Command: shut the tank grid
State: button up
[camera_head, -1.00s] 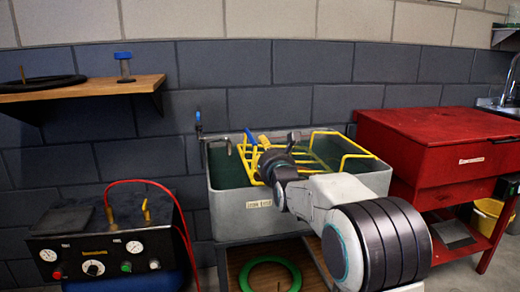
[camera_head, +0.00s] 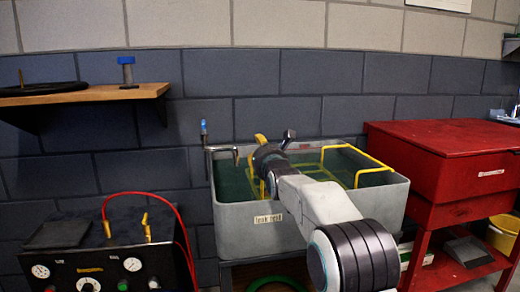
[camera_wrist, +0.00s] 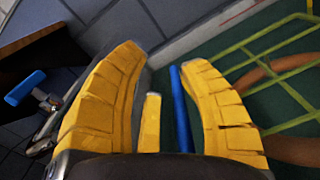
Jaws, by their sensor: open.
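The grey tank (camera_head: 240,219) labelled leak test holds green water. The yellow wire grid (camera_head: 356,153) is in it, with a raised bar at the right rear and flatter bars lower down. In the wrist view its bars (camera_wrist: 262,82) run at the right over the green water. My gripper (camera_head: 272,142) is over the tank's rear left part. In the wrist view my gripper (camera_wrist: 168,70) has its yellow fingers apart. A blue bar (camera_wrist: 181,110) shows between them, nearer the right finger; contact cannot be told. My gripper hides part of the grid.
A tap with a blue handle (camera_head: 204,128) stands at the tank's rear left; it also shows in the wrist view (camera_wrist: 25,88). A red cabinet (camera_head: 440,138) stands close right. A gauge box (camera_head: 100,265) with a red hose is left. A wooden shelf (camera_head: 80,96) is on the wall.

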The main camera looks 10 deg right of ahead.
jog(key=shift+w, duration=0.65)
jog(key=shift+o, duration=0.4)
grip_shut()
jog(key=c, duration=0.8)
grip_release()
jog(key=o, duration=0.7)
jog(key=shift+s, duration=6)
